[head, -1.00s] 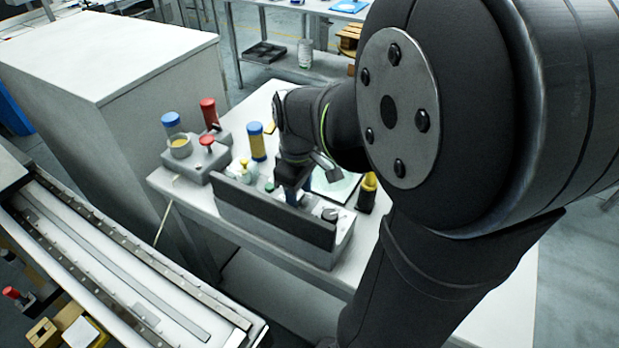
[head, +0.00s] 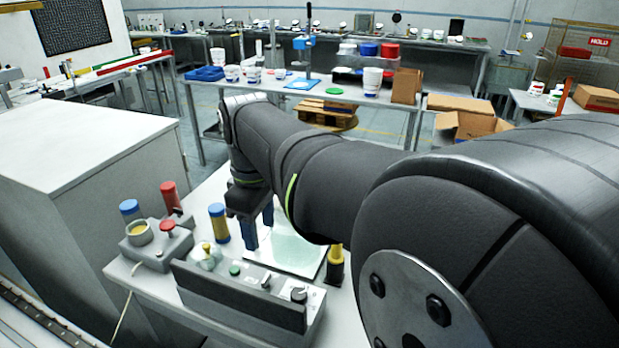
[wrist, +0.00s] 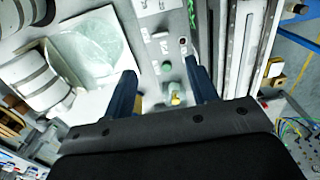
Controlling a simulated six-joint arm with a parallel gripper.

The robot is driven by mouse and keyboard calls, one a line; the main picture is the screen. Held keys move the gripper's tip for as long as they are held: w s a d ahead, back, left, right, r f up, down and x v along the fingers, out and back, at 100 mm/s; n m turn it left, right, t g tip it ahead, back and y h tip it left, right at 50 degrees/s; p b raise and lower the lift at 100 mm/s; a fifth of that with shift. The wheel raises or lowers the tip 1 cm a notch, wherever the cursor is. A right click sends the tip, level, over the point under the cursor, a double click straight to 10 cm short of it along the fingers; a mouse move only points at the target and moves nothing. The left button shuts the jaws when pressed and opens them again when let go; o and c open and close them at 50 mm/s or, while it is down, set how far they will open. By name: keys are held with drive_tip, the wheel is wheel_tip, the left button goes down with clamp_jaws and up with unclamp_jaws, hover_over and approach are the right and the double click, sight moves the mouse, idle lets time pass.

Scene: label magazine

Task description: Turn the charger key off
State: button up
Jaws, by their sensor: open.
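A grey control box (head: 250,300) stands at the front of the white table. Its top carries a yellow-topped part (head: 207,250), a green button (head: 235,270), a small dark switch (head: 266,281) and a round dial (head: 299,294). I cannot tell which of these is the charger key. My gripper (head: 259,238) points down with blue fingers, behind the box in the head view, apart from the controls. In the wrist view my gripper (wrist: 160,68) is open and empty. The green button (wrist: 167,67) and the yellow part (wrist: 175,96) show between its fingers.
Left of the box is a grey block with a red button (head: 167,228). A yellow-and-blue cylinder (head: 219,223) and a black-and-yellow post (head: 335,264) stand nearby. A pale green sheet (head: 298,250) lies behind the box. A large cabinet (head: 70,140) stands left.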

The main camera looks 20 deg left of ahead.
wheel_tip(320, 180, up, 4)
hover_over(266, 278)
drive_tip(key=shift+r, duration=0.1)
idle(0.3)
wheel_tip(266, 278, down, 18)
drive_tip(key=shift+r, duration=0.25)
idle(0.4)
